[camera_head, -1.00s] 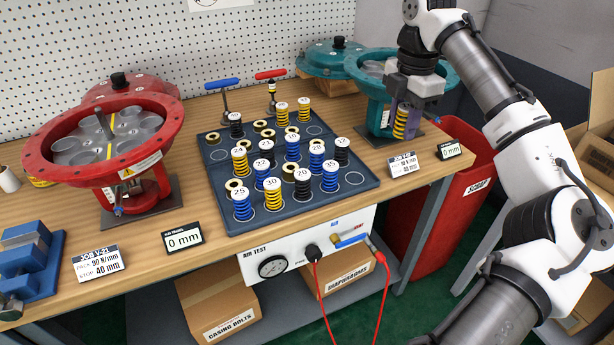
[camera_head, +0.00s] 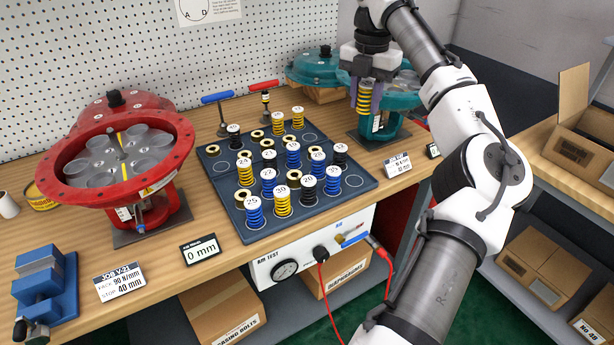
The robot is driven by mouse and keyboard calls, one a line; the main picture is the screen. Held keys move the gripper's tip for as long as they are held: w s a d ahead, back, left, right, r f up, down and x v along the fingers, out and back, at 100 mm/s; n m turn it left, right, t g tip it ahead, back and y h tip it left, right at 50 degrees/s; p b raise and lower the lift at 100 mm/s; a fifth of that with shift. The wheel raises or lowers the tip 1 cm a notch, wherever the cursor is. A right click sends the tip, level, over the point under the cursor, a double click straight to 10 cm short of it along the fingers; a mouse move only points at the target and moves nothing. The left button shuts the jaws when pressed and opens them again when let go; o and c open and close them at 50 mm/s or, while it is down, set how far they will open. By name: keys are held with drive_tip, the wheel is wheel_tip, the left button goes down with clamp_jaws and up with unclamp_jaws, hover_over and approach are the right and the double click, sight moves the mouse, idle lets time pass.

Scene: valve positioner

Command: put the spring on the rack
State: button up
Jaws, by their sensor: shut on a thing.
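My gripper (camera_head: 366,92) points down, shut on a yellow coil spring (camera_head: 364,98), and holds it upright in front of the teal actuator housing (camera_head: 385,128). The spring is clear of the rack, up and to its right. The rack (camera_head: 356,185) is a dark tray on the bench with circled places. It bears several numbered springs in yellow, blue and black, among them a yellow one marked 30 (camera_head: 282,203), plus brass-coloured rings. Some circles on the rack are bare, at its back right, left side and front right. The number on the held spring cannot be read.
A red actuator housing (camera_head: 118,168) with several grey cups stands at the left. A blue vise (camera_head: 45,285) is at the front left. Blue-handled (camera_head: 218,98) and red-handled (camera_head: 263,87) tools stand behind the rack. An air test box (camera_head: 310,250) hangs below the front edge.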

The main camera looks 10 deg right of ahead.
sight(354, 181)
wheel_tip(354, 181, down, 20)
drive_tip(key=shift+r+p, duration=0.15)
drive_tip(key=shift+p, duration=0.15)
drive_tip(key=o, duration=0.6)
drive_tip(key=shift+o, duration=0.7)
wheel_tip(354, 181, up, 12)
drive_tip(key=b, duration=0.1)
drive_tip(key=shift+w+a, duration=0.1)
